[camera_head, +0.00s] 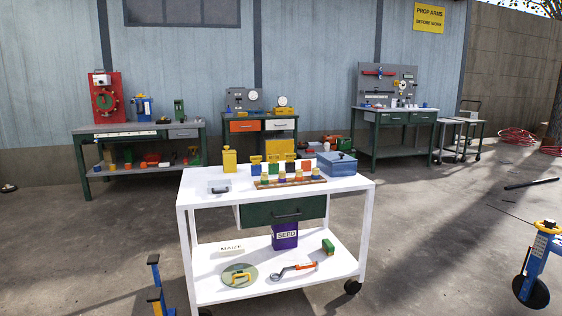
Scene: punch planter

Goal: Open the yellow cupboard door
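The closest furniture front is a dark green drawer (284,211) with a black handle, shut under the cart top. At the back, a green bench has an orange drawer (244,127) and a white drawer (279,125), both looking shut. I cannot identify either of my grippers in this view.
The white cart (357,187) stands in the middle, with tools and a purple box on its lower shelf. A blue wheeled thing (541,242) is at the right edge; blue-and-black parts (155,285) show lower left. Benches line the wall.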

